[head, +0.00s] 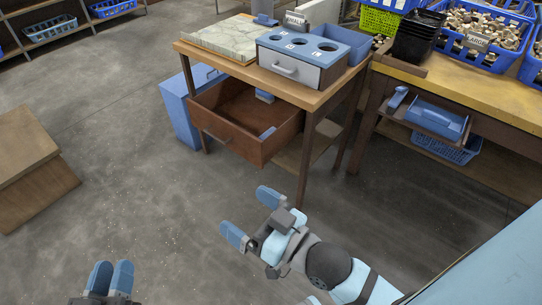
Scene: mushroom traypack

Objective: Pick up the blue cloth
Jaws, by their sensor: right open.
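I cannot surely make out the blue cloth. Two small blue pieces show at the open brown drawer (232,138): one at its back (264,96) and one at its right side near the front (267,133). They are too small to tell whether either is cloth. My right gripper (250,216) is open and empty, with blue fingertips apart, over the floor in front of the drawer table. My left gripper (111,278) is low at the bottom left, its blue fingers close together with nothing visible in them. Both grippers are apart from the drawer.
The wooden table (322,97) bears a board (222,38), a blue-topped box with round holes (302,58) and a blue tray (345,40). A yellow-topped bench (465,92) holds mushroom crates (500,62). A wooden block (25,160) stands left. The floor between is clear.

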